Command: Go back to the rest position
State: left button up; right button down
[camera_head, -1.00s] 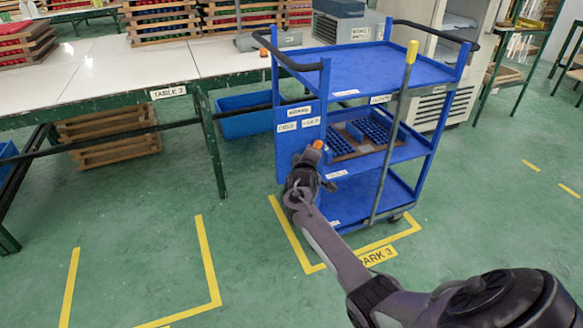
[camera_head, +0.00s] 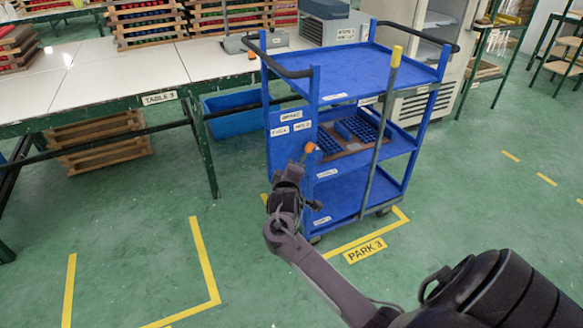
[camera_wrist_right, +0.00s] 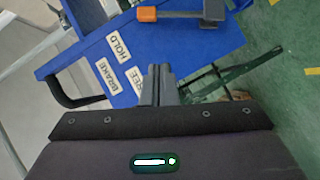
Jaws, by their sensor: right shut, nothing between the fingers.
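My right gripper (camera_head: 297,168) is shut and empty, in front of the blue cart's label panel. In the right wrist view its closed fingers (camera_wrist_right: 158,75) point at the panel, below an orange-tipped grey lever (camera_wrist_right: 147,14). The fingers look apart from the lever. In the head view the orange tip (camera_head: 309,148) shows just above the gripper. The blue cart (camera_head: 345,185) stands upright with its shelves facing right. My left gripper is in neither view.
Labels reading HOLD (camera_wrist_right: 119,46) and BRAKE (camera_wrist_right: 108,76) are on the panel. A white-topped table (camera_head: 110,75) stands left of the cart. A yellow-marked PARK 3 sign (camera_head: 364,250) lies on the floor. Green floor is open at the front left.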

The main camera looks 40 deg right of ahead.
dwell(0.6)
